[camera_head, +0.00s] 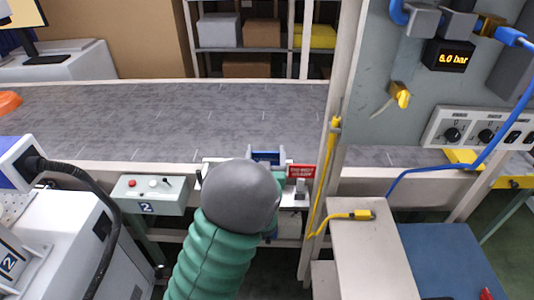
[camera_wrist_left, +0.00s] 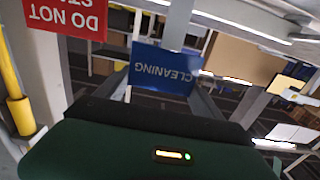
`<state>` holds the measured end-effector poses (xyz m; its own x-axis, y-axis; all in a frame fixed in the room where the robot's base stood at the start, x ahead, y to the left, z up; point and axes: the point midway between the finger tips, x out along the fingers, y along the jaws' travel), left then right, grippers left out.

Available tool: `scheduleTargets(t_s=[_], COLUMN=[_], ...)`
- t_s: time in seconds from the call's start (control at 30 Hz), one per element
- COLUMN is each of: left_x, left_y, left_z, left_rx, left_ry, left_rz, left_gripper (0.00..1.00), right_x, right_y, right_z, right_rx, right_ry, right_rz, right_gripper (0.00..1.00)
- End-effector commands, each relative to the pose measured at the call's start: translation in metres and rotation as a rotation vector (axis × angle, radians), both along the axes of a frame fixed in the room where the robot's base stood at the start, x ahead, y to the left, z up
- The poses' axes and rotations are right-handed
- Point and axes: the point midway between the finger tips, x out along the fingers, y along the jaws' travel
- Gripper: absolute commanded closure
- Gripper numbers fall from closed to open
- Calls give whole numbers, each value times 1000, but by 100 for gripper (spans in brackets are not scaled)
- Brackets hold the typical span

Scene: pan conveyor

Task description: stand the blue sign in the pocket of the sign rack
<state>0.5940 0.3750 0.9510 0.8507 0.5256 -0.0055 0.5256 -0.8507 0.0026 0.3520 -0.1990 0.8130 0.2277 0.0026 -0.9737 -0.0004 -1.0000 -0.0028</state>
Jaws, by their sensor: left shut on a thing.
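The blue sign (camera_wrist_left: 165,68) shows in the left wrist view with the word CLEANING upside down. My left gripper (camera_wrist_left: 166,88) is shut on it, with a grey finger at each side. In the head view my green forearm and grey wrist hide most of this gripper. A small blue piece (camera_head: 266,156) shows just beyond the wrist; I cannot tell whether it is the sign. The pale sign rack (camera_head: 293,201) at the conveyor's near edge is partly hidden, and its pocket is not clear. My right gripper is not in view.
A red sign (camera_head: 302,171) stands right of my wrist, also in the left wrist view (camera_wrist_left: 68,16). A green control box (camera_head: 148,195) is at left. A pale post (camera_head: 335,150) with a yellow hose (camera_head: 322,200) stands close at right.

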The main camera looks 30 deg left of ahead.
Motion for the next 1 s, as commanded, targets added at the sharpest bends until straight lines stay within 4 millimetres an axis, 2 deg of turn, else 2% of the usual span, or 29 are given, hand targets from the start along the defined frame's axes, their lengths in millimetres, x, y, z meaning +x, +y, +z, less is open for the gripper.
scheduleTargets(t_s=[0.4,1.0], left_x=[0,0], left_y=[-10,-12], left_z=[0,0], left_rx=[8,8], left_ry=[-2,-2], left_rz=[-3,-4], left_gripper=[89,89], right_x=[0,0], right_y=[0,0], right_z=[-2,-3], right_rx=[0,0], right_ry=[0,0], right_rz=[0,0], right_gripper=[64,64])
